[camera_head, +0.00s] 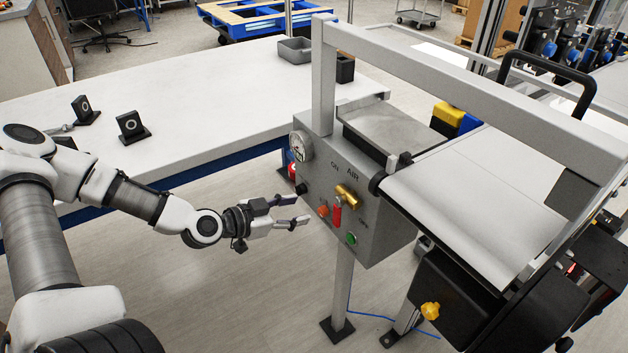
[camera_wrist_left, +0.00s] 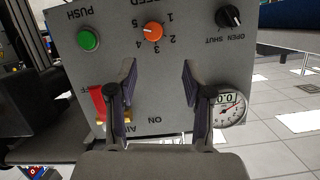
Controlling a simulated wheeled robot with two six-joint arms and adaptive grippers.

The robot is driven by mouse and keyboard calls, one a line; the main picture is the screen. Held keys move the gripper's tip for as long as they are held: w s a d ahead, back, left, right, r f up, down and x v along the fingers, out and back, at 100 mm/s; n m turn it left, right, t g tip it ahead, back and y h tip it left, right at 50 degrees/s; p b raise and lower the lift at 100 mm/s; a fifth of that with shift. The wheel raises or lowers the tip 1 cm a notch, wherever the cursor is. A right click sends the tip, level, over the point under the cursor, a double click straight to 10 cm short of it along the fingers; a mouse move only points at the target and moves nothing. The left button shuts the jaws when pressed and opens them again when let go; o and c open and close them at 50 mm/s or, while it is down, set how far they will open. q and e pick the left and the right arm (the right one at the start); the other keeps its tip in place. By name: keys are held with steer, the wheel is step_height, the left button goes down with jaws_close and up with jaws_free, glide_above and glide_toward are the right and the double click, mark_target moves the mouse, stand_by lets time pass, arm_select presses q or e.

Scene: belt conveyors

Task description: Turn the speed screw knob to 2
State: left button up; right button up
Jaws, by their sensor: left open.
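The orange speed knob (camera_head: 322,211) is on the front of the grey control box (camera_head: 375,215). In the left wrist view, upside down, the knob (camera_wrist_left: 152,31) has the numbers 1 to 5 around it. A pale mark on it seems to face the 5 side, but it is too small to be sure. My left gripper (camera_head: 301,209) is open and empty in front of the panel, apart from the knob. In the left wrist view its fingertips (camera_wrist_left: 158,68) are spread, with the knob beyond the gap between them. My right gripper is not in view.
Close by on the panel are a black open/shut knob (camera_wrist_left: 228,16), a green push button (camera_wrist_left: 88,40), a red valve handle (camera_head: 337,215) and a pressure gauge (camera_head: 299,145). The white conveyor belt (camera_head: 470,215) lies right of the box. A white table (camera_head: 200,100) stands behind my left arm.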

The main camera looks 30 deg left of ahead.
mark_target(320, 213)
arm_select(q)
steer(key=shift+g, duration=0.5)
steer(key=w+f+b, duration=0.1)
steer(key=b, duration=0.1)
steer(key=w+d+f+b, duration=0.1)
steer(key=b, duration=0.1)
steer(key=w+d+f+b, duration=0.1)
steer(key=w+b, duration=0.1)
steer(key=shift+d+f+b, duration=0.1)
steer(key=shift+f+b, duration=0.25)
steer(key=shift+f, duration=0.05)
steer(key=shift+w+d+n, duration=0.15)
steer(key=shift+w+n, duration=0.15)
steer(key=shift+w, duration=0.05)
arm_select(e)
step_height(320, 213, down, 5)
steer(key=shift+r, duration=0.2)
arm_select(q)
jaws_close()
